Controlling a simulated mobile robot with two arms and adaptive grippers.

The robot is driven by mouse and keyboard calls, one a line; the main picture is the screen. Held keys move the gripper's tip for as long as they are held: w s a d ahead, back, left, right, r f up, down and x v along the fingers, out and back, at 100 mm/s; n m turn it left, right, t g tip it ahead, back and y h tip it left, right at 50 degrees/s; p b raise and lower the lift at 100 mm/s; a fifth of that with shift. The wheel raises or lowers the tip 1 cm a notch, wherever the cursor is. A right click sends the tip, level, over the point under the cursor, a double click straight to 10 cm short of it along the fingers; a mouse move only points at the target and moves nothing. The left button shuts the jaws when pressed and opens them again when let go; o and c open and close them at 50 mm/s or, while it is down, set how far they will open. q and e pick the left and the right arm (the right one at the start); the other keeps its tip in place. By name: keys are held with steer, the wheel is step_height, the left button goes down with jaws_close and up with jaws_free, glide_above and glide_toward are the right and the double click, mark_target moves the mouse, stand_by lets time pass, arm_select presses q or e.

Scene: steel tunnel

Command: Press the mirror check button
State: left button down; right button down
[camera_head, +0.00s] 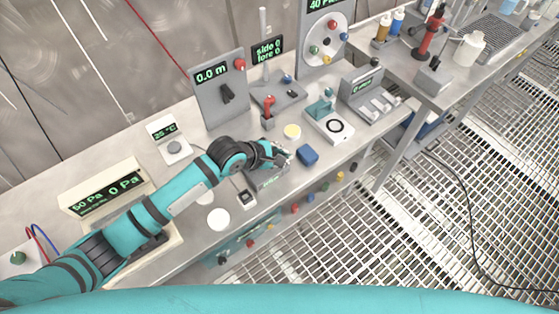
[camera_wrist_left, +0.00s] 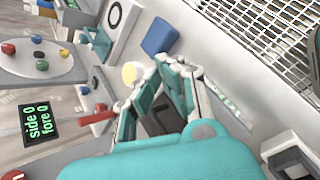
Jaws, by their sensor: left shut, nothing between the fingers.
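My left gripper (camera_head: 284,156) is shut and empty, above a grey box with a small display (camera_head: 268,180) on the bench. In the left wrist view its fingertips (camera_wrist_left: 179,63) meet close to a blue block (camera_wrist_left: 160,36) and a pale yellow disc (camera_wrist_left: 131,73). The blue block (camera_head: 308,155) and yellow disc (camera_head: 292,131) also show in the head view, just beyond the fingers. I cannot read a mirror check label, so I cannot tell which control is that button. The hand hides part of the grey box's top. My right gripper is not in view.
A red-handled lever (camera_head: 268,104), a teal device with a black ring (camera_head: 335,126) and an upright panel reading 0.0 m (camera_head: 220,88) stand behind the hand. Coloured knobs line the bench front. Grating floor (camera_head: 410,235) is at right.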

arm_select(q)
steer(key=shift+f, duration=0.15)
steer(key=shift+f, duration=0.3)
steer(key=shift+f, duration=0.4)
stand_by(0.9)
steer(key=shift+r+p, duration=0.85)
steer(key=shift+p, duration=0.5)
step_height(320, 180, up, 5)
steer(key=p, duration=0.6)
